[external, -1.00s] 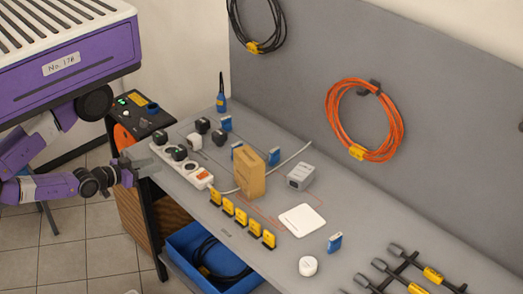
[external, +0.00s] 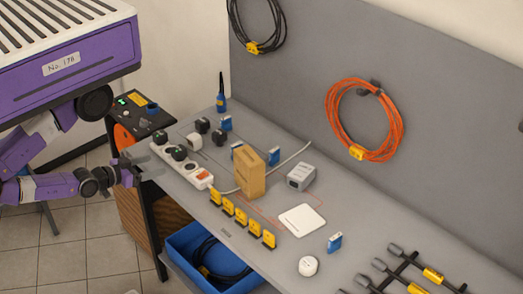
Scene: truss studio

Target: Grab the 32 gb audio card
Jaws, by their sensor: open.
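Several small blue cards stand on the grey bench. One (external: 335,242) is near the front right, by a white pad. My gripper (external: 136,170) is open and empty at the left end of the bench, near the power strip, apart from all the cards.
A white power strip (external: 203,180) with black plugs lies nearest my gripper. A cardboard box (external: 250,175), a grey box (external: 301,176), a white pad (external: 302,220) and a row of yellow tags (external: 241,217) stand beyond. A blue bin (external: 187,241) is below the bench edge.

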